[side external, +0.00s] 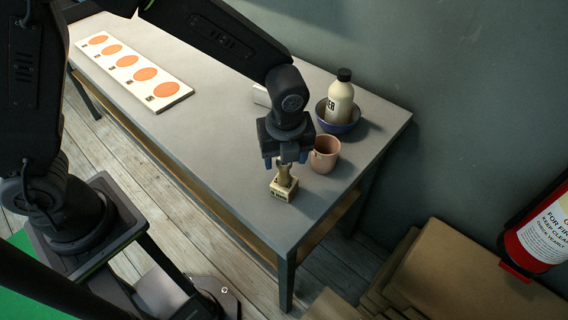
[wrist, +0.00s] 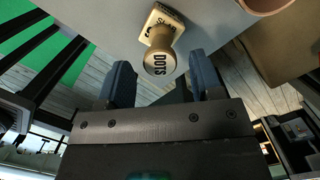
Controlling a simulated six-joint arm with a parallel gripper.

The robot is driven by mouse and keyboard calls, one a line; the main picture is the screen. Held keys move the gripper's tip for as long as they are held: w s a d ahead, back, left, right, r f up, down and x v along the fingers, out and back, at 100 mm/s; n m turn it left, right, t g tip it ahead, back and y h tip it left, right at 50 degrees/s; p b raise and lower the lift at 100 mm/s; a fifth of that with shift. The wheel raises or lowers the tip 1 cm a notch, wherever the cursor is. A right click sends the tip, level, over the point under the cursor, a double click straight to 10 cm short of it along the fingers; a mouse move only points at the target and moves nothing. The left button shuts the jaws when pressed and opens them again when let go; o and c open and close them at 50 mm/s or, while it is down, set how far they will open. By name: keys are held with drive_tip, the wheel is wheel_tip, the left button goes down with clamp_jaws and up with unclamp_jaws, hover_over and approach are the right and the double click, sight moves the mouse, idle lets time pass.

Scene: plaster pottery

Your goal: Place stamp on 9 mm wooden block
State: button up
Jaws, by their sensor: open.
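The stamp (wrist: 160,58) has a round wooden handle whose end reads "DOTS". It stands upright near the table's front right corner. Under the handle is a pale square block-like base (side external: 282,193) with dark lettering too small to read; it also shows in the wrist view (wrist: 168,20). I cannot tell whether this base is the stamp's own or the 9 mm wooden block. My gripper (side external: 286,161) points down right over the stamp, with its blue fingers apart. In the wrist view my gripper (wrist: 163,82) is open, and the handle end lies between and just beyond the fingertips.
A pink cup (side external: 325,155) stands close to the right of my gripper. Behind it a bottle (side external: 341,100) sits in a blue bowl (side external: 324,119). A white board (side external: 172,101) with several orange discs lies at the far left. A white object (side external: 261,95) is partly hidden by my arm. The table's middle is clear.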

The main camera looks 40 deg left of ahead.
sight(285, 165)
drive_tip(key=r, duration=0.7)
drive_tip(key=shift+s+d+r, duration=0.25)
drive_tip(key=shift+d+r, duration=0.1)
drive_tip(key=shift+r, duration=0.05)
drive_tip(key=s+a+r+n+t, duration=0.1)
drive_tip(key=s+a+r+n, duration=0.2)
drive_tip(key=s+a+n, duration=0.2)
drive_tip(key=s+a+r+n+t, duration=0.2)
drive_tip(key=s+a+n, duration=0.3)
drive_tip(key=n, duration=0.6)
drive_tip(key=s+a+r+n+t+h, duration=0.1)
drive_tip(key=s+a+r+n, duration=0.3)
drive_tip(key=n, duration=0.5)
drive_tip(key=shift+s+a+r+t, duration=0.25)
drive_tip(key=shift+s+a+t, duration=0.2)
drive_tip(key=shift+a, duration=0.35)
